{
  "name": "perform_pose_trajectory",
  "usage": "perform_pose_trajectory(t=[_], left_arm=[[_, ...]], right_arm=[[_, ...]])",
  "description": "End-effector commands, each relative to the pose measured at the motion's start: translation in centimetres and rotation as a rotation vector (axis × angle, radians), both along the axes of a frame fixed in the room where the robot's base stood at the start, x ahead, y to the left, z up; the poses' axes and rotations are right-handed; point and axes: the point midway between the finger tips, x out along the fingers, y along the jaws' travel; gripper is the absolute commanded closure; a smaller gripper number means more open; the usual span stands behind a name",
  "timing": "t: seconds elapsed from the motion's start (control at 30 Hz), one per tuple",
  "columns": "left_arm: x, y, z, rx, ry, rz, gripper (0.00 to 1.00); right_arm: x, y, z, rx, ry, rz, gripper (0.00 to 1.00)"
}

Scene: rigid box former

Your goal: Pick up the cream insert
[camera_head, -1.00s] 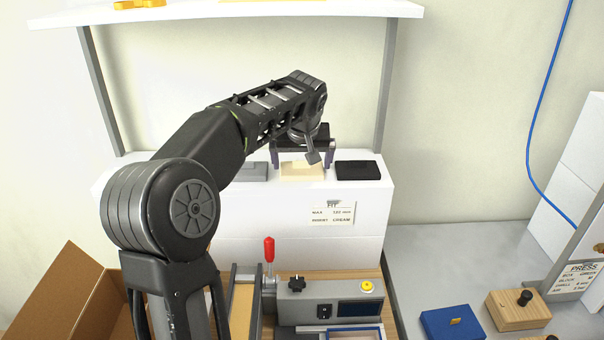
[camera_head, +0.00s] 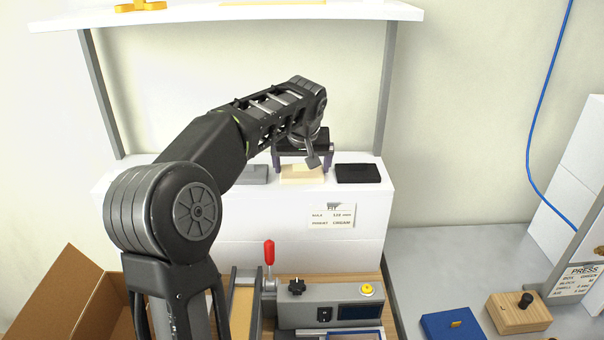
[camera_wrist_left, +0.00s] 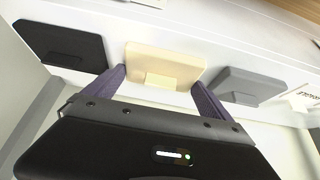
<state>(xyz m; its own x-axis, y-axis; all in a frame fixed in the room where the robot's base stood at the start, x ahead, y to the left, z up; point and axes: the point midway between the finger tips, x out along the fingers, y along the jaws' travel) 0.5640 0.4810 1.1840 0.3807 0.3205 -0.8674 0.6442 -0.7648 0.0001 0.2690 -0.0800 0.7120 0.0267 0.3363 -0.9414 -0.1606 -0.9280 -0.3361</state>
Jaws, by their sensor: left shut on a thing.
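The cream insert (camera_head: 301,175) sits on top of the white box-like stand (camera_head: 250,205), between a grey insert (camera_head: 253,174) on its left and a black insert (camera_head: 357,173) on its right. My left gripper (camera_head: 302,165) reaches over it from above, a finger at each side. In the left wrist view the cream insert (camera_wrist_left: 163,65) lies between the two purple fingers (camera_wrist_left: 160,88), which are shut on it. Whether it is clear of the stand's top, I cannot tell. My right gripper is not in view.
A white shelf (camera_head: 225,13) on grey posts hangs above the stand. Below stand a grey device (camera_head: 330,305) with a red-handled lever (camera_head: 269,252) and an open cardboard box (camera_head: 75,300). A blue block (camera_head: 452,323) and a wooden block (camera_head: 518,312) lie at the right.

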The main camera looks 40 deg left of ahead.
Motion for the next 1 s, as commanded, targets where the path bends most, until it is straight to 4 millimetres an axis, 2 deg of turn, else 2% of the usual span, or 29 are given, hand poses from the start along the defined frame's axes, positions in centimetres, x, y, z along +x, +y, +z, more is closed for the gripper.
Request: perform_pose_trajectory(t=[0.03,0.2,0.4,0.53,0.7,0.77,1.0], left_arm=[[0.0,0.0,0.0,0.000,0.000,0.000,0.29],[0.0,0.0,0.0,0.000,0.000,0.000,0.43],[0.0,0.0,0.0,0.000,0.000,0.000,0.43],[0.0,0.0,0.8,0.001,-0.001,0.000,0.43],[0.0,0.0,3.4,0.001,0.000,-0.001,0.43],[0.1,0.0,4.0,0.002,-0.004,0.000,0.43],[0.1,0.0,8.4,0.001,-0.002,0.000,0.43]], right_arm=[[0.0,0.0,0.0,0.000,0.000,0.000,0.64],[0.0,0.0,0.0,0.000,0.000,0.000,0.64],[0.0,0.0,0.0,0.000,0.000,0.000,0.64],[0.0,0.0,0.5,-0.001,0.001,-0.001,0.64],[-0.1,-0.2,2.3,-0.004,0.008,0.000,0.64],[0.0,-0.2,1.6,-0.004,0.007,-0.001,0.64],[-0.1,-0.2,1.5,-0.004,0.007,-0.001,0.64]])
